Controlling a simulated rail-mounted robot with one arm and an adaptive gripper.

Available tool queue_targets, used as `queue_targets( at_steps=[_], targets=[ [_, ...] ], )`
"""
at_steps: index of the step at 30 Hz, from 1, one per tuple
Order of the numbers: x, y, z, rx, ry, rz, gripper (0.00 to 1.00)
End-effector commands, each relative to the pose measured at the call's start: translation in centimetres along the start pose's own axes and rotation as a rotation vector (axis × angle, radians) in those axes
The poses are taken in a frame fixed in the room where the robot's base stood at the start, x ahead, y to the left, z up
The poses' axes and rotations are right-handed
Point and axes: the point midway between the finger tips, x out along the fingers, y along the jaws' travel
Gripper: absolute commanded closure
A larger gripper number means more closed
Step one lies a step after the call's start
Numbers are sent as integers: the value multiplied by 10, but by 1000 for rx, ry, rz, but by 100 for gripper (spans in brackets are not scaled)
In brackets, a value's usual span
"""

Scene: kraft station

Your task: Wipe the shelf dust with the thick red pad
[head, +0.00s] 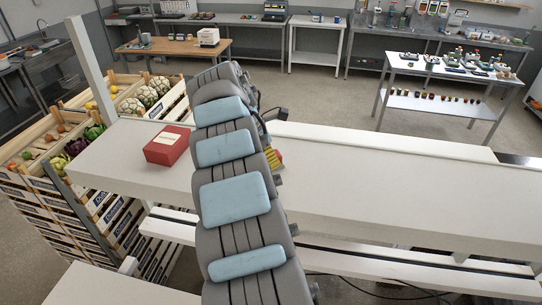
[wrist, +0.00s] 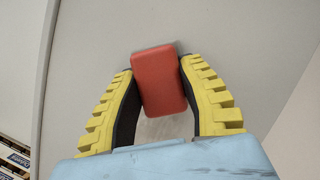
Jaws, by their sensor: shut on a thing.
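A thick red pad (wrist: 159,80) is between the two yellow-ridged fingers of my gripper (wrist: 157,95) in the wrist view. My gripper is shut on it, with the pad over the pale shelf surface (wrist: 240,50). I cannot tell whether the pad touches the shelf. A faint brownish patch (wrist: 165,128) shows on the surface between the fingers; it may be dust. In the head view my arm hides the pad and most of my gripper; one yellow finger (head: 274,158) shows at the arm's right side, above the white shelf (head: 390,195).
A red box with a pale label (head: 168,147) stands on the shelf left of my arm. A white post (head: 91,70) rises at the shelf's left end. Crates of vegetables (head: 60,130) stand beyond that end. The shelf right of my arm is clear.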

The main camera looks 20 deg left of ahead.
Motion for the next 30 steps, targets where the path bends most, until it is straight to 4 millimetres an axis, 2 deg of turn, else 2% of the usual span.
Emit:
queue_targets(
  at_steps=[24,30],
  targets=[
    [-53,1,22,1,-2,5,98],
    [-56,0,24,0,-1,2,98]
  ],
)
